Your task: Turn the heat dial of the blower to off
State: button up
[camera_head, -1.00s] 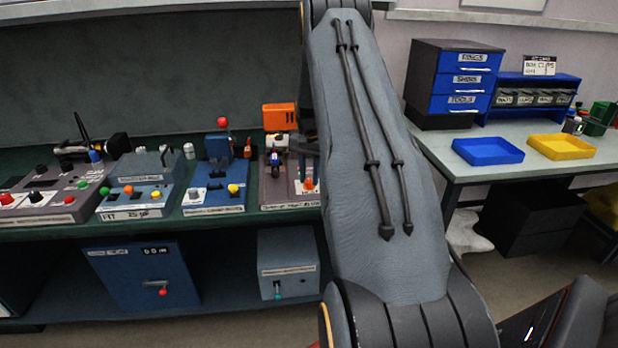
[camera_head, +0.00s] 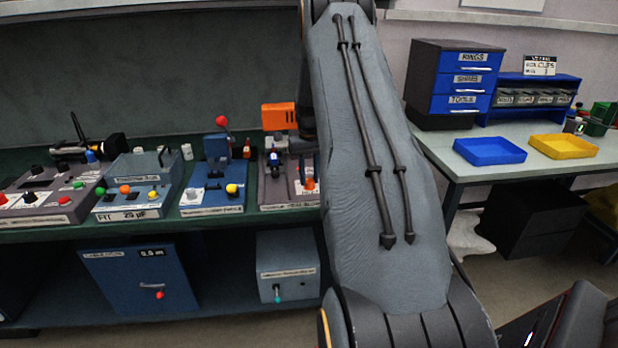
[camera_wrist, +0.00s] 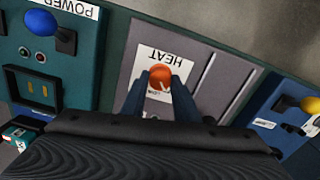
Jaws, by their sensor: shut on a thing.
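The heat dial (camera_wrist: 160,77) is a round orange knob with a pale mark on its face. It sits on the blower's grey panel (camera_wrist: 205,68), beside a white label reading HEAT, upside down in the wrist view. My gripper (camera_wrist: 160,84) is shut on the dial, with one dark finger on each side of it. The lower edge of the label is partly hidden by the fingers and the gripper body. In the head view my arm covers most of the gripper, so its hold on the dial cannot be seen there.
In the wrist view a POWER panel with a blue knob (camera_wrist: 40,22) is at left and a yellow knob (camera_wrist: 309,104) at right. In the head view, several devices crowd the bench left of my arm. A blue tray (camera_head: 489,151) and a yellow tray (camera_head: 563,147) lie right.

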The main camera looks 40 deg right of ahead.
aim_at(309, 180)
jog(key=shift+n, duration=0.3)
jog(key=o, duration=1.1)
jog(key=shift+c, duration=0.2)
jog(key=shift+r+b, duration=1.1)
jog(key=shift+r, duration=2.85)
jog(key=shift+a, duration=0.1)
